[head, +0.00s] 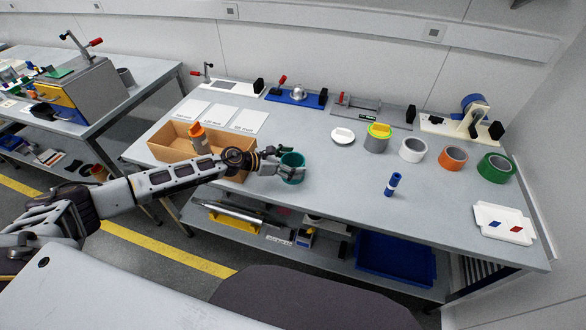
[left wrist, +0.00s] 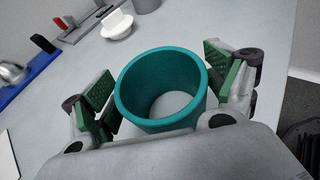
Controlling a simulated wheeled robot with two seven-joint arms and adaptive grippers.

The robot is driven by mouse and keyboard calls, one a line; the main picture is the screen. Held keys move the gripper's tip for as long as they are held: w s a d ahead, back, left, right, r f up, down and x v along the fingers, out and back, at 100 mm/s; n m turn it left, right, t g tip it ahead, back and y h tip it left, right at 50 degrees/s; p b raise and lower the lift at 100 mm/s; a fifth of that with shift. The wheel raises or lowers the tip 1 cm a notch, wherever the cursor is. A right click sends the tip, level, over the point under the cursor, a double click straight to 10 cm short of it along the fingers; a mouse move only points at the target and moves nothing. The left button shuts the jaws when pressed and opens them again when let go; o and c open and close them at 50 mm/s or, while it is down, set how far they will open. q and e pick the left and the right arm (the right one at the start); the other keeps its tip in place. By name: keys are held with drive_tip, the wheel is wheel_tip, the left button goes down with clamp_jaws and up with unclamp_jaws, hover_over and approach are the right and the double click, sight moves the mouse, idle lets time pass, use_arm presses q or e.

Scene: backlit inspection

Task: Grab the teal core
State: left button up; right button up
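The teal core (head: 292,168) is a short hollow ring standing upright on the grey workbench, near its front edge and right of the brown box. In the left wrist view the teal core (left wrist: 162,90) fills the middle, and the bench shows through its opening. My left gripper (head: 284,167) is at the core with one finger on each side of it. In the left wrist view the green inner pads of the left gripper (left wrist: 162,88) show beside the core's wall, and the fingers look open around it. My right gripper is not in view.
A brown box (head: 163,150) holding an orange-topped bottle stands left of the core. A white dish (head: 342,136), grey, white, orange and green rolls stand behind and right. Bench between core and blue cylinder is clear.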

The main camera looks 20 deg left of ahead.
use_arm(q)
drive_tip(key=c, duration=0.5)
drive_tip(key=shift+c, duration=0.4)
drive_tip(key=shift+r, duration=0.1)
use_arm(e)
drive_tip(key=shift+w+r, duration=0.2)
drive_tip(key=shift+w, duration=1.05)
use_arm(q)
drive_tip(key=shift+r, duration=0.1)
